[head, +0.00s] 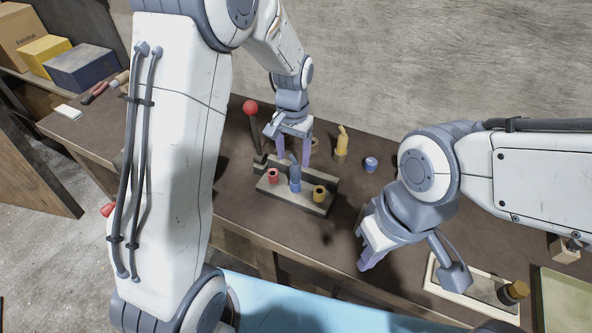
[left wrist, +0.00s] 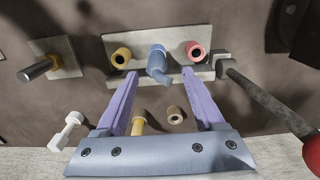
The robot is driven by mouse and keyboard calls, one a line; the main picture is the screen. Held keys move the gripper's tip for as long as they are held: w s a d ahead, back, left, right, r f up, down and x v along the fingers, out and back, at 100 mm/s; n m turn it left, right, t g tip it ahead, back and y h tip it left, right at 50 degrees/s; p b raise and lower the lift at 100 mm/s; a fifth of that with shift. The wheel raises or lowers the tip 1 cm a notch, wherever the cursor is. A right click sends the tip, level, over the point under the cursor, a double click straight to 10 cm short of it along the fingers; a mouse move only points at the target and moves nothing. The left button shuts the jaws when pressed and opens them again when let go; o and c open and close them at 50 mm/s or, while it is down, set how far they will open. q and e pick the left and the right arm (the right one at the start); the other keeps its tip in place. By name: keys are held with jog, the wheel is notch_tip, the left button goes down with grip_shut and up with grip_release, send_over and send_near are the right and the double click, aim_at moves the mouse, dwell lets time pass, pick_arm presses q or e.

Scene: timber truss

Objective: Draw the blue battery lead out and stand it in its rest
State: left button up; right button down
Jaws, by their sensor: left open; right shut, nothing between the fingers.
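The blue battery lead (head: 295,178) stands upright in the middle of a grey block (head: 310,206), between a red socket (head: 272,176) and a yellow socket (head: 320,194). My left gripper (head: 293,150) is open behind and above it. In the left wrist view, the blue lead (left wrist: 157,66) shows between the two spread fingertips (left wrist: 158,76), and nothing is held. A small blue cup (head: 371,164), possibly the rest, stands on the bench to the right of the block. My right gripper (head: 368,258) is shut and empty, in front and to the right of the block.
A red-knobbed lever (head: 250,108) rises at the block's left end, close to my left gripper. A yellow piece (head: 342,142) stands behind the block. A pale tray (head: 475,285) with a dark cylinder (head: 513,291) lies at the right. Bench between block and blue cup is clear.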

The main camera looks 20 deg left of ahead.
aim_at(295, 172)
pick_arm(q)
jog(key=shift+f, duration=0.85)
jog(key=f, duration=0.1)
jog(key=f+p, duration=0.2)
jog(key=f, duration=0.1)
jog(key=shift+d, duration=0.25)
jog(key=shift+f, duration=0.65)
grip_shut()
